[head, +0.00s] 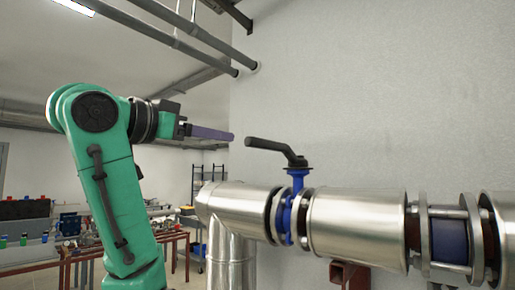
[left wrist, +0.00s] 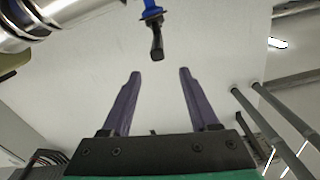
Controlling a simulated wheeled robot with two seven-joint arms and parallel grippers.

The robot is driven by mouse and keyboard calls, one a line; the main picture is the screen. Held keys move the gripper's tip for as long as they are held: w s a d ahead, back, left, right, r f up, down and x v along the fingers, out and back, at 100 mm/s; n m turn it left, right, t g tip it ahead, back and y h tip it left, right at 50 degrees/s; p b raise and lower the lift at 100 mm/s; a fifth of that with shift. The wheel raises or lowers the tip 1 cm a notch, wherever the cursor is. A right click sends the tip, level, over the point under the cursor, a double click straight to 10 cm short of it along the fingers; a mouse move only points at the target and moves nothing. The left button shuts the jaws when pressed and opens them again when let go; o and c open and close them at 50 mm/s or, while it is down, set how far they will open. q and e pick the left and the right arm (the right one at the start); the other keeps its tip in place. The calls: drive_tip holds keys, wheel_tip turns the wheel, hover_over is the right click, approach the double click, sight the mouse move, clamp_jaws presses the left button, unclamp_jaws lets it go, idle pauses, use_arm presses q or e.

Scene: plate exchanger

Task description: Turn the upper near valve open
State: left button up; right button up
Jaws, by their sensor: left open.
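The valve has a black lever handle (head: 272,147) on a blue body (head: 297,190), set in a silver pipe in the head view. The handle points left and slightly up from its stem, across the pipe's upper side. In the left wrist view the handle (left wrist: 157,45) shows beyond the fingertips, roughly midway between them. My left gripper (head: 232,137) comes in from the left with its purple fingers just left of the handle's end. In the left wrist view the gripper (left wrist: 158,72) is open and empty, apart from the handle. My right gripper is not in view.
The silver pipe (head: 355,225) runs right from the valve and bends down at its left end. A plain wall (head: 400,90) stands behind it. A table (head: 85,255) with several small items is at the far left. Grey pipes (head: 190,35) run overhead.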

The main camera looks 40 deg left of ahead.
use_arm(q)
drive_tip(key=p, duration=0.2)
approach(262, 144)
drive_tip(key=w, duration=0.2)
drive_tip(key=w+a, duration=0.1)
drive_tip(key=shift+w+r, duration=0.15)
drive_tip(key=shift+r, duration=0.25)
drive_tip(key=w+p, duration=0.1)
drive_tip(key=w, duration=0.1)
drive_tip(key=w+p, duration=0.1)
drive_tip(key=w, duration=0.1)
drive_tip(key=w+p, duration=0.1)
drive_tip(key=w, duration=0.2)
drive_tip(key=shift+w+a+p, duration=0.1)
drive_tip(key=shift+a+p, duration=0.2)
drive_tip(key=shift+a, duration=0.05)
drive_tip(key=shift+w+d, duration=0.1)
drive_tip(key=shift+w, duration=0.25)
drive_tip(key=shift+w+f, duration=0.25)
drive_tip(key=shift+w, duration=0.15)
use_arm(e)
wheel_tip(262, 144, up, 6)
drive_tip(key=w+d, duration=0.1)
use_arm(q)
drive_tip(key=shift+s, duration=0.1)
clamp_jaws()
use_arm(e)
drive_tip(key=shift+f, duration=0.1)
use_arm(q)
drive_tip(key=shift+r, duration=0.1)
